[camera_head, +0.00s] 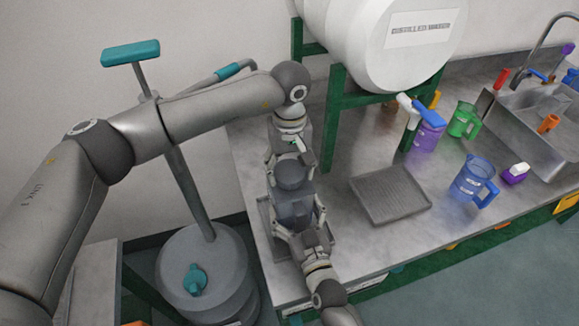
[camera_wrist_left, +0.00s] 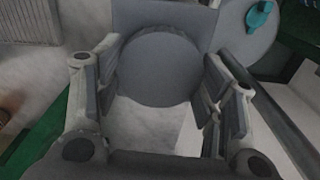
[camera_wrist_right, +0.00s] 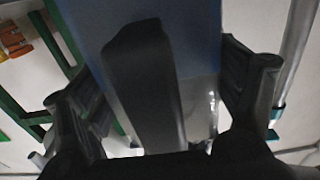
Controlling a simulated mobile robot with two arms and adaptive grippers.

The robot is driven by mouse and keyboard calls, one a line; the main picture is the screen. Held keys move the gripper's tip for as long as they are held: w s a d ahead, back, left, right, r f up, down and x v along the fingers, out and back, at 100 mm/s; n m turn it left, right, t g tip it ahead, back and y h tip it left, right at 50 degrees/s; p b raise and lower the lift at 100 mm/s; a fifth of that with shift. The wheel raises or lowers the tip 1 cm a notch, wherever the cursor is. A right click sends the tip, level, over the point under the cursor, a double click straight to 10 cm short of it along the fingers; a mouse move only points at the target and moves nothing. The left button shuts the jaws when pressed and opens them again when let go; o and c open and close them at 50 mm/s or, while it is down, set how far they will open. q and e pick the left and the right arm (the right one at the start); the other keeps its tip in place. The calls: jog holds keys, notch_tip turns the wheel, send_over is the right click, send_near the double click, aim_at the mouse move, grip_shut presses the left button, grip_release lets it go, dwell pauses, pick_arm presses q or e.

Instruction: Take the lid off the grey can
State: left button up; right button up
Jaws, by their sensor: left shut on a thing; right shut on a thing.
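The grey can (camera_head: 295,208) stands near the left end of the counter, over a grey tray (camera_head: 268,232). Its dark round lid (camera_head: 291,172) is at the top of the can; I cannot tell whether there is a gap between them. My left gripper (camera_head: 290,167) comes from behind and is shut on the lid, whose round face (camera_wrist_left: 160,68) shows between the fingers in the left wrist view. My right gripper (camera_head: 298,224) comes from the front and is shut on the can. In the right wrist view the can's dark handle (camera_wrist_right: 145,85) is between the fingers.
A grey ribbed tray (camera_head: 390,194) lies to the right. Further right are blue (camera_head: 470,180), purple (camera_head: 426,135) and green (camera_head: 463,121) jugs and a sink (camera_head: 535,110). A white tank (camera_head: 385,45) on a green frame stands behind. A grey drum (camera_head: 210,275) stands left of the counter.

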pick_arm(q)
jog(key=n, duration=1.8)
jog(key=shift+n, duration=0.4)
jog(key=n, duration=1.5)
jog(key=shift+r, duration=0.1)
jog(key=n, duration=0.5)
jog(key=shift+n, duration=0.3)
jog(key=n, duration=0.6)
jog(key=shift+n, duration=0.3)
